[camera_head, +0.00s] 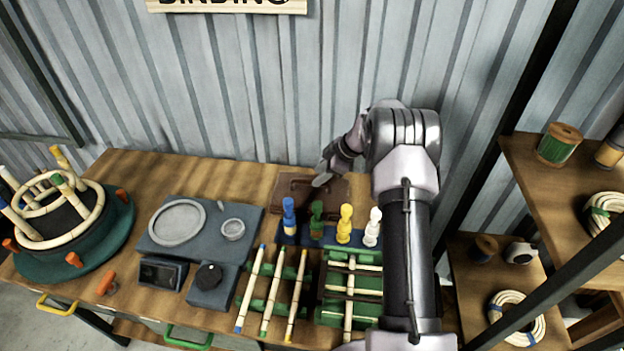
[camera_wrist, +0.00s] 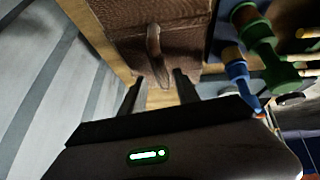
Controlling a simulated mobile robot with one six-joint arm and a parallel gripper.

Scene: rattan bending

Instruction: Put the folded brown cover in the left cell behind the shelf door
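The folded brown cover (camera_head: 292,188) lies flat at the back of the workbench, near the metal wall. In the wrist view the cover (camera_wrist: 195,48) shows a textured brown surface with a raised brown strap or handle (camera_wrist: 154,45) on it. My gripper (camera_head: 322,178) is at the cover's right part in the head view, and partly hides it. In the wrist view the two fingers of my gripper (camera_wrist: 159,77) stand apart, with the strap's near end in line with the gap. I cannot tell whether they touch it. I cannot make out the shelf door or its left cell.
Blue, green, yellow and white pegs (camera_head: 345,225) stand just in front of the cover. A grey tray (camera_head: 157,232) is to the left. Shelves (camera_head: 545,190) with spools and coils are at the right, behind a dark diagonal bar. The bench's back-left strip is clear.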

